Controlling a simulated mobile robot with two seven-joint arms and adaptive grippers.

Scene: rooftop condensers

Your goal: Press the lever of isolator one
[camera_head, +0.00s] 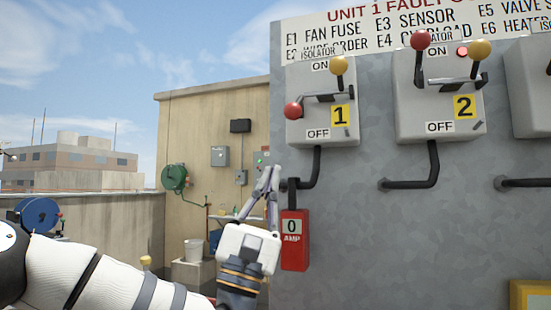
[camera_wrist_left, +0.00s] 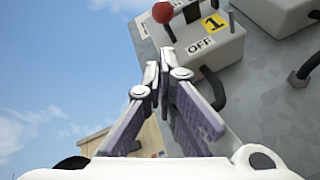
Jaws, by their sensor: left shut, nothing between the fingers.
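Isolator one (camera_head: 308,125) is a grey box on the metal panel, with a yellow "1" label (camera_head: 340,116). Its lever has a red ball (camera_head: 293,110) low on the left, near the OFF side, and a yellow ball (camera_head: 338,65) higher on the right. My left gripper (camera_head: 271,172) is shut and empty, below and left of the isolator, pointing upward and apart from the lever. In the left wrist view, the shut fingertips (camera_wrist_left: 158,68) appear below the red ball (camera_wrist_left: 163,12) and the box (camera_wrist_left: 200,45). My right gripper is not in view.
Isolator two (camera_head: 439,105) is to the right, its red ball (camera_head: 420,40) high. A black conduit (camera_head: 313,170) bends below isolator one, close to my fingertips. A red ammeter tag (camera_head: 294,248) hangs under it. Open rooftop lies to the left.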

